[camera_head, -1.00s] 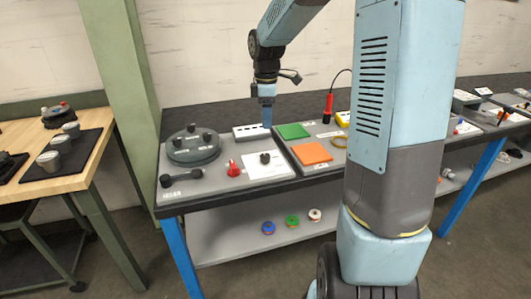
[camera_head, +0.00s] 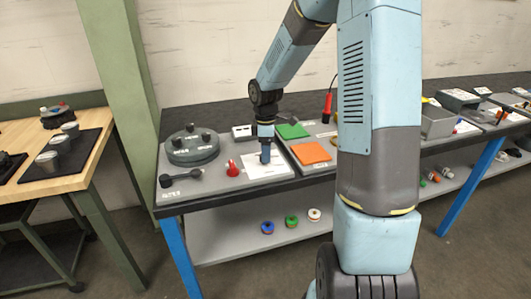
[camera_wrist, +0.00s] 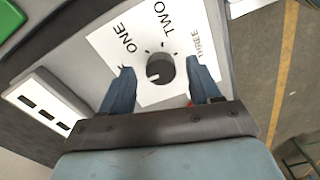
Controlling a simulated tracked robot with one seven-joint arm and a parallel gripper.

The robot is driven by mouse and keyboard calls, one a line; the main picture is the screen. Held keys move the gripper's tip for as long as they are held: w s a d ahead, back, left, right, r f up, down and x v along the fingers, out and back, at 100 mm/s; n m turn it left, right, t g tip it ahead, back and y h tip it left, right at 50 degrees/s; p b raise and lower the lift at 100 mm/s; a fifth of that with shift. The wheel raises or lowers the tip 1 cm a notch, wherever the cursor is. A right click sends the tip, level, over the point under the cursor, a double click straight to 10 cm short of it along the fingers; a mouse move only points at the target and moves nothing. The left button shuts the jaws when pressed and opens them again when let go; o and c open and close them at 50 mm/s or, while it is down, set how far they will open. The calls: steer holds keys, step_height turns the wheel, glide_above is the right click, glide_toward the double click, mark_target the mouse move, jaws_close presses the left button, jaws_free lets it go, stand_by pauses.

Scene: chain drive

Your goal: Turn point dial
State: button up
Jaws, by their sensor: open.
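The point dial (camera_wrist: 160,68) is a dark round knob on a white card (camera_wrist: 104,42) marked ONE, TWO and THREE in the wrist view. My gripper (camera_wrist: 163,82) is open, with one blue finger on each side of the dial. Whether the fingers touch it I cannot tell. In the head view my gripper (camera_head: 265,158) is over the white card (camera_head: 280,170) on the grey panel, and it hides the dial there.
A red knob (camera_head: 232,168) and a black lever (camera_head: 180,176) are left of the card. A round grey unit with black knobs (camera_head: 192,148) stands behind them. Orange (camera_head: 311,153) and green (camera_head: 292,130) pads are to the right. A white box with slots (camera_head: 243,132) is behind.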

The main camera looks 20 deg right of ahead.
steer(key=shift+f, duration=0.55)
steer(key=shift+c, duration=0.4)
steer(key=c, duration=1)
steer(key=shift+o, duration=0.2)
steer(key=shift+m, duration=0.4)
steer(key=m, duration=0.5)
steer(key=shift+a+m, duration=0.1)
steer(key=shift+m, duration=0.2)
steer(key=m, duration=0.5)
steer(key=shift+r, duration=0.1)
steer(key=shift+m, duration=0.3)
